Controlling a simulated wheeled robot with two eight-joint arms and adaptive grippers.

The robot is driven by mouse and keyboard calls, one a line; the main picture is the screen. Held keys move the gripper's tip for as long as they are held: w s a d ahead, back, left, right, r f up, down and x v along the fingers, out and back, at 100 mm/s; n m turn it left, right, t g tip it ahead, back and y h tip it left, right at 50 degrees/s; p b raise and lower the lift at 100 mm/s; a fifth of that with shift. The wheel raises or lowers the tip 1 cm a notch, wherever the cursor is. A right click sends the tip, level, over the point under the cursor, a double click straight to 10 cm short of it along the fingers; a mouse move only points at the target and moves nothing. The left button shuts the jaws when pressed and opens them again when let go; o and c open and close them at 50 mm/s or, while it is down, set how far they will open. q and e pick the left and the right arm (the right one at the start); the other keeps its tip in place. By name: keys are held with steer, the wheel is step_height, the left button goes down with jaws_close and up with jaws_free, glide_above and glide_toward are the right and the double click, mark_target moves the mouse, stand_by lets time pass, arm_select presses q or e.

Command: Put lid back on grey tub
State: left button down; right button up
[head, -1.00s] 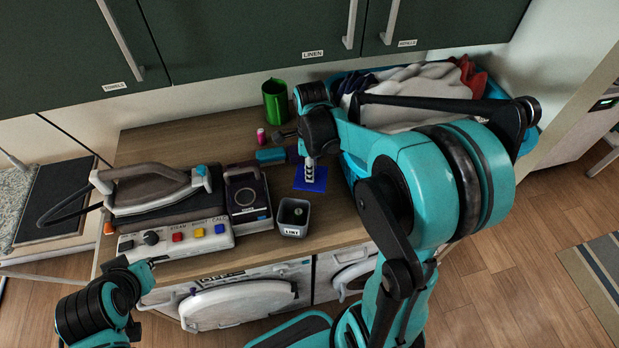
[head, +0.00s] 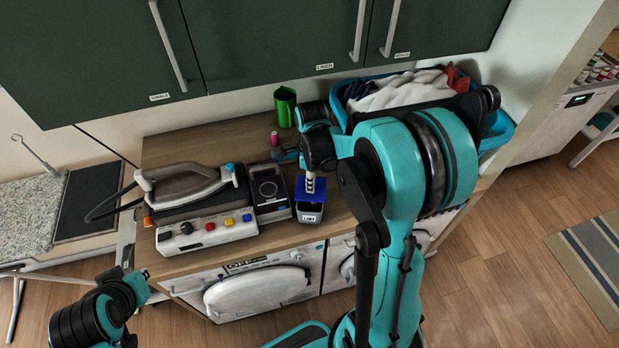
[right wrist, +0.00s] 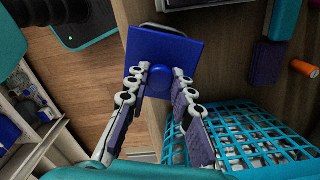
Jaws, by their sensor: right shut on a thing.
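The blue square lid (head: 308,186) is held by its round knob in my right gripper (head: 311,180). In the right wrist view the lid (right wrist: 160,48) shows flat, with the fingers of my right gripper (right wrist: 168,74) closed around its knob. In the head view the lid is over the back part of the small grey tub (head: 311,217), whose dark opening still shows at the front. I cannot tell whether lid and rim touch. My left gripper (head: 126,268) is low at the left, away from the tub; its fingers are too unclear to judge.
An iron (head: 185,187) and a control box with coloured buttons (head: 208,231) stand left of the tub, beside a dark device (head: 268,190). A green cup (head: 285,106) and a pink spool (head: 274,138) stand behind. A blue laundry basket (head: 498,130) is at the right.

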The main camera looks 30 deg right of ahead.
steer(key=shift+s+a+f+b, duration=0.1)
steer(key=shift+f+b, duration=2.05)
steer(key=shift+f, duration=0.75)
steer(key=shift+f+b, duration=0.15)
steer(key=shift+b, duration=0.35)
steer(key=o, duration=1.6)
steer(key=shift+c, duration=0.2)
steer(key=shift+r+p, duration=2.55)
steer(key=shift+r, duration=1)
